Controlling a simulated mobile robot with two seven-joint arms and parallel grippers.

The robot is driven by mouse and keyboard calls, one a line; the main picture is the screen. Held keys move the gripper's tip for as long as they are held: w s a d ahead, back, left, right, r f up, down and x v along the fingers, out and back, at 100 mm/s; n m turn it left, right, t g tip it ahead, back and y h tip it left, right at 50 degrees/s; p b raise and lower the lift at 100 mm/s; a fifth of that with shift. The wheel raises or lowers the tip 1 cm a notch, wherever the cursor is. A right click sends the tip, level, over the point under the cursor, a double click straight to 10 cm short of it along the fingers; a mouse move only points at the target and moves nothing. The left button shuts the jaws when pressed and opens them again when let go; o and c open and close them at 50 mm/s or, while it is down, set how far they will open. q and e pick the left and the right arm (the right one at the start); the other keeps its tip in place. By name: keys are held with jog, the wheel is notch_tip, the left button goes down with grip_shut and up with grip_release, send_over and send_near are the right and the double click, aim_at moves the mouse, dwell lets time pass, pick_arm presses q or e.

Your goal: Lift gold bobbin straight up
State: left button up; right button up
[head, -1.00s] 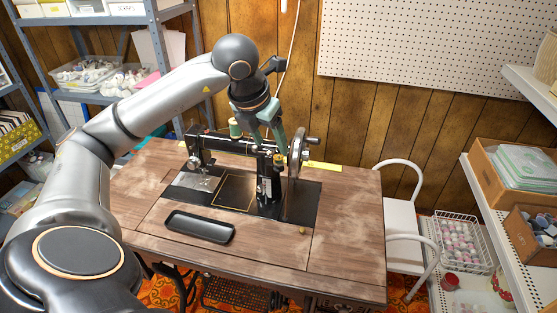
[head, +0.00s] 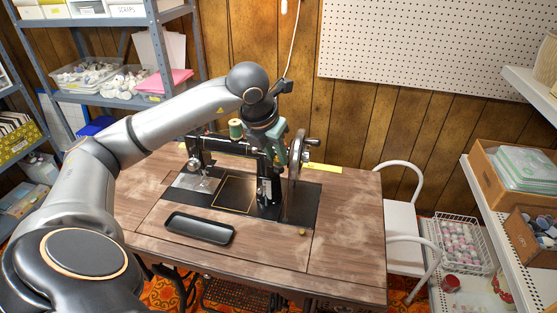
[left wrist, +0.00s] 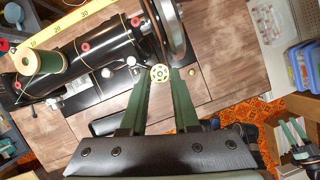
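The gold bobbin (left wrist: 160,73) shows in the left wrist view as a small pale gold disc with holes, right at my left fingertips, close to the machine's handwheel (left wrist: 166,30). In the head view my left gripper (head: 277,158) points down at the right end of the black sewing machine (head: 232,147), beside the handwheel (head: 296,150), and the bobbin is hidden there. The two green fingers stand a little apart with the disc at their tips. Whether they press on it I cannot tell.
A green thread spool (head: 236,128) stands on the machine. A black tray (head: 199,228) and a small gold knob (head: 302,232) are on the wooden table (head: 345,235). A yellow ruler (head: 324,168) lies behind. The table's right side is clear.

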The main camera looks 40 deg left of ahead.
aim_at(276, 161)
pick_arm(q)
grip_shut()
jog(key=shift+r, duration=0.55)
notch_tip(276, 161, up, 2)
jog(key=shift+w+r, duration=0.1)
jog(key=shift+r, duration=0.15)
jog(key=s+d+r+p, duration=0.4)
jog(key=s+d+r, duration=0.2)
jog(key=s+r, duration=0.6)
jog(key=shift+s+d+p, duration=0.15)
jog(key=shift+s+p, duration=0.15)
jog(key=shift+s, duration=0.05)
